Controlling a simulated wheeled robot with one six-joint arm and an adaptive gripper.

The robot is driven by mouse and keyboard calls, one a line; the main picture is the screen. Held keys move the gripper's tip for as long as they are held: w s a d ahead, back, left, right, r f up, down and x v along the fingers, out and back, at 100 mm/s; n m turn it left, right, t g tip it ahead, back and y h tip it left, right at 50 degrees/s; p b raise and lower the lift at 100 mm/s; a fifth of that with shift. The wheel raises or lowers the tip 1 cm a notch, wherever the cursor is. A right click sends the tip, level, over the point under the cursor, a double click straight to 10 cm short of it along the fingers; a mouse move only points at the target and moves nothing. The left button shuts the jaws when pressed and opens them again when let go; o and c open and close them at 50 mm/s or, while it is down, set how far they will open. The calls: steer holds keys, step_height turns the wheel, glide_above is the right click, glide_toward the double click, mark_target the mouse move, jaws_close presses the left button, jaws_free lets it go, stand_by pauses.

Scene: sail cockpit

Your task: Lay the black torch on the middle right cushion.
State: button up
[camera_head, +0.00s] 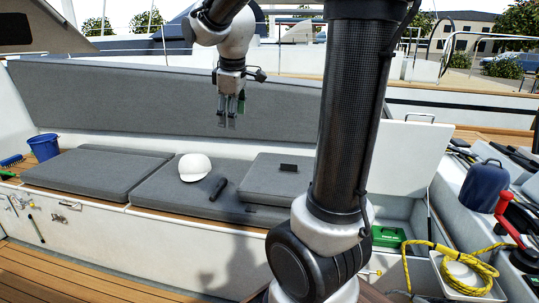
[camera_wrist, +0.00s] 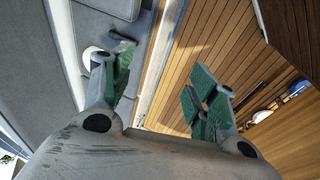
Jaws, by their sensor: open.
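The black torch (camera_head: 218,189) lies on the grey middle cushion (camera_head: 165,195), just right of a white rounded cap or helmet (camera_head: 195,167). A smaller grey cushion (camera_head: 270,185) sits to the right of the torch, with a small dark block (camera_head: 289,167) on it. My gripper (camera_head: 232,123) hangs fingers down in front of the grey backrest, above and apart from the torch. It is open and empty; its green-padded fingers (camera_wrist: 163,88) are spread in the wrist view. A dark shape near the left finger there may be the torch, partly hidden.
Another grey cushion (camera_head: 85,172) lies to the left, near a blue bucket (camera_head: 44,147). At right are a green box (camera_head: 388,236), a coiled yellow rope (camera_head: 470,268) and a dark blue rounded object (camera_head: 484,186). The wooden cockpit floor (camera_head: 60,270) is clear at lower left.

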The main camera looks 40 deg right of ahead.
steer(key=s+a+f+m, duration=0.1)
steer(key=s+m, duration=0.1)
steer(key=s, duration=0.5)
steer(key=s+a+f+m+y, duration=0.1)
steer(key=s+m, duration=0.2)
steer(key=s, duration=0.4)
steer(key=s+a+f+m, duration=0.2)
steer(key=s, duration=0.5)
steer(key=shift+s+m, duration=0.2)
steer(key=shift+m, duration=0.2)
